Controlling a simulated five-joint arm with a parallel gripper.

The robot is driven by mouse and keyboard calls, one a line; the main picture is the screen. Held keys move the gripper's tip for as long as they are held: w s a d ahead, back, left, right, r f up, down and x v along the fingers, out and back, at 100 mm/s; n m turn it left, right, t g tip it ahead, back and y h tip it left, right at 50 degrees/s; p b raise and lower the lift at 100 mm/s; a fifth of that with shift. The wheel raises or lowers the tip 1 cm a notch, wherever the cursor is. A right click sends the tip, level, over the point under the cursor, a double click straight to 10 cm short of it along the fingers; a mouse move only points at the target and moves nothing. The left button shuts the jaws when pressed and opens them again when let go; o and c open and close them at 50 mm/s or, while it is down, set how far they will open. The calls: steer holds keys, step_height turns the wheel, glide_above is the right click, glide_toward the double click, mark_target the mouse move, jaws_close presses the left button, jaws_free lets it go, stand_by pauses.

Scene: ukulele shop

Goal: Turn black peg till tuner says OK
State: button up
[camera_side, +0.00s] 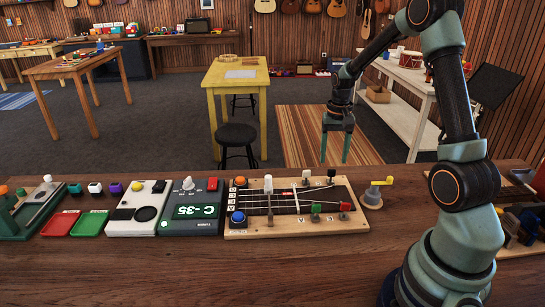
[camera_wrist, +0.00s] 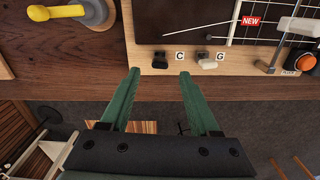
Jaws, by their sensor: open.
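The black peg (camera_side: 331,174) stands at the back edge of a wooden board (camera_side: 258,229) with a dark fretboard and strings. In the wrist view the black peg (camera_wrist: 160,60) is by the label C. A white peg (camera_side: 306,174) is beside it, labelled G in the wrist view (camera_wrist: 207,61). My gripper (camera_side: 335,161) is open and empty, pointing down near the black peg. In the wrist view my fingertips (camera_wrist: 159,74) are spread either side of its line, apart from it. The tuner (camera_side: 197,211) shows C -35 in green.
Green (camera_side: 316,210) and red (camera_side: 345,207) pegs stand at the board's front. A yellow-handled crank (camera_side: 376,190) is right of the board, with a blue button (camera_side: 238,218) and orange button (camera_side: 240,182) at its left. Red (camera_side: 60,223) and green (camera_side: 92,223) trays lie further left. The table front is clear.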

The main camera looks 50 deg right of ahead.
mark_target(332, 169)
steer(key=shift+f, duration=1.95)
jaws_close()
steer(key=n, duration=0.4)
steer(key=shift+n, duration=2.2)
steer(key=shift+r, duration=0.1)
